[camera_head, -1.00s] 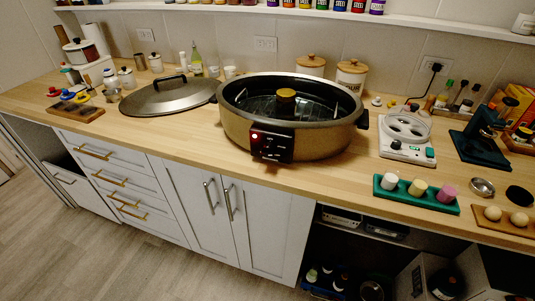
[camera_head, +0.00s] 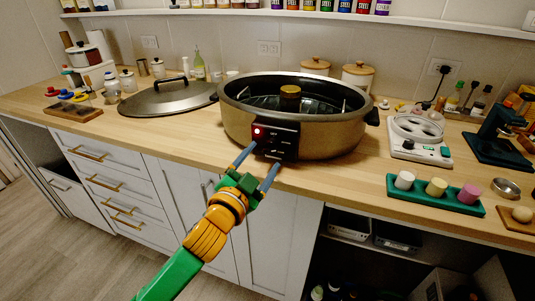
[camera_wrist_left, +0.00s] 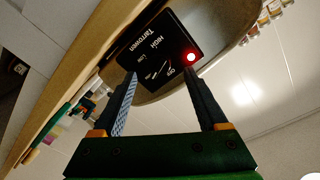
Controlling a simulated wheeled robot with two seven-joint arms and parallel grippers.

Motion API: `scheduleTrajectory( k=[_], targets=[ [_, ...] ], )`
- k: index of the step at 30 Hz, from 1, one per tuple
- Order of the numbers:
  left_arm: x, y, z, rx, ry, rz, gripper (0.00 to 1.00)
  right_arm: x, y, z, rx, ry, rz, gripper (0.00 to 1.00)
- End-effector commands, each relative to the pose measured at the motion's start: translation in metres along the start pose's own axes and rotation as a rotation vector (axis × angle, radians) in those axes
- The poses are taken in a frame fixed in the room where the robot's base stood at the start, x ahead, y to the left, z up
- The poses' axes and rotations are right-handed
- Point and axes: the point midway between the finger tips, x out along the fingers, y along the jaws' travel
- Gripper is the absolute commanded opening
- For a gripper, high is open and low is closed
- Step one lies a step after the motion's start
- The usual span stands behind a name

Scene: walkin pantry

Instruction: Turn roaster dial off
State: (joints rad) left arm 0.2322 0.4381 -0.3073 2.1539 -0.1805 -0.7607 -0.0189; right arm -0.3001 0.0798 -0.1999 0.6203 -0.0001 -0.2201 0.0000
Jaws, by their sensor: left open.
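The gold roaster (camera_head: 335,138) with a dark rim stands on the wooden counter. Its black control panel (camera_head: 275,140) faces front with a lit red light (camera_head: 257,132). In the wrist view the panel (camera_wrist_left: 150,50) shows white lettering, and the red light (camera_wrist_left: 191,57) glows. The dial is dark against the dark panel, and I cannot make out its setting. My left gripper (camera_head: 264,155) is open in front of the panel's lower part. In the wrist view its fingers (camera_wrist_left: 161,76) lie apart at the panel's lower edge; contact is unclear. My right gripper is not in view.
A metal lid (camera_head: 170,97) lies left of the roaster. A white appliance (camera_head: 418,140) and a green tray (camera_head: 435,195) with small cups are at right. White cabinets (camera_head: 265,230) are below the counter. Bare counter (camera_head: 345,176) lies in front of the roaster.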

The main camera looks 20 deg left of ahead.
Motion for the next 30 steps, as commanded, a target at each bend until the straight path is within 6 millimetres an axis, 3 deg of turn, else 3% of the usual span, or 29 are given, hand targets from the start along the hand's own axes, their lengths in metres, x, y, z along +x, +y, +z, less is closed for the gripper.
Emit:
scheduleTrajectory(
  k=[3,6,16,24,30],
  targets=[
    [0.022,-0.001,-0.001,-0.002,-0.002,0.0,0.76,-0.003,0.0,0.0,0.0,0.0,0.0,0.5],
    [0.032,0.0,0.0,-0.002,-0.001,0.001,0.76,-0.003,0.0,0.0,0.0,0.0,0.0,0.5],
    [0.037,0.001,0.0,-0.002,-0.001,0.002,0.76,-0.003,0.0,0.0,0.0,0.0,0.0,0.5],
    [0.037,0.001,0.001,-0.002,-0.002,0.002,0.03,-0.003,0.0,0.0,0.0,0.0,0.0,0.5],
    [0.037,0.001,0.001,-0.01,-0.001,0.003,0.0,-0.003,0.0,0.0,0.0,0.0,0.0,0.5]
  ],
)
